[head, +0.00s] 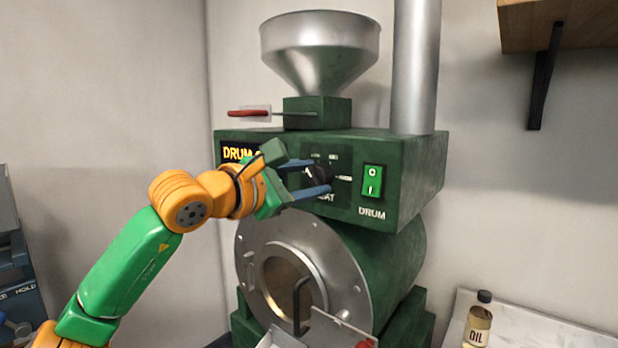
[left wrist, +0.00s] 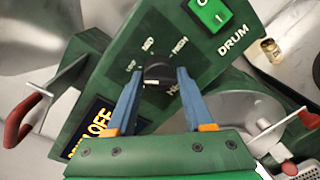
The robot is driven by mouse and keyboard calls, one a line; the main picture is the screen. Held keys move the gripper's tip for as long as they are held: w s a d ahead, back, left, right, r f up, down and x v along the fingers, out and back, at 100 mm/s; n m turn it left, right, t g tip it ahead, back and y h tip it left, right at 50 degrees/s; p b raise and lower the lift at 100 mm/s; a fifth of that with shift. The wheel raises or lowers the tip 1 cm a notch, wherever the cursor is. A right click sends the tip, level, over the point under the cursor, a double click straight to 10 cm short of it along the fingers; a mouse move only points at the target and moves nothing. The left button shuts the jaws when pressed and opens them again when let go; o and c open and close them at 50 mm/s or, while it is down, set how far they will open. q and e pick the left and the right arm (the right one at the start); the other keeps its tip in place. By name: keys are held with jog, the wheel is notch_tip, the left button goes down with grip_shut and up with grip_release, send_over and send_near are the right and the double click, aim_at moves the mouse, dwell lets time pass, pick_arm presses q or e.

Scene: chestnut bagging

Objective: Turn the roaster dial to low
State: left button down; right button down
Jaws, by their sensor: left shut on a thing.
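The roaster's heat dial (head: 319,176) is a round black knob on the green front panel, with small white labels around it. In the left wrist view the dial (left wrist: 157,70) sits between my two blue fingers, with MED and HIGH labels beyond it. My left gripper (head: 328,178) is shut on the dial from both sides; it also shows in the left wrist view (left wrist: 158,80). A white mark shows on the knob, toward its left in the head view. I cannot tell for sure which label it points to. The fingers hide part of the dial's surroundings. My right gripper is not in view.
A green DRUM switch (head: 373,181) is right of the dial. A yellow-lettered display (head: 236,153) is left, partly behind my gripper. A red-handled lever (head: 249,113) is above, below the steel hopper (head: 320,45). An oil bottle (head: 478,320) stands at the lower right.

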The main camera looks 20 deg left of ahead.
pick_arm(q)
jog(key=shift+r+m, duration=0.25)
jog(key=shift+m, duration=0.15)
jog(key=c, duration=0.6)
grip_release()
jog(key=shift+c, duration=0.2)
jog(key=o, duration=0.3)
jog(key=shift+f, duration=0.15)
jog(key=shift+s+a+f, duration=0.1)
jog(key=shift+s+a, duration=0.05)
jog(key=b+v, duration=0.3)
jog(key=v, duration=0.3)
jog(key=shift+s+a, duration=0.1)
jog(key=shift+s, duration=0.25)
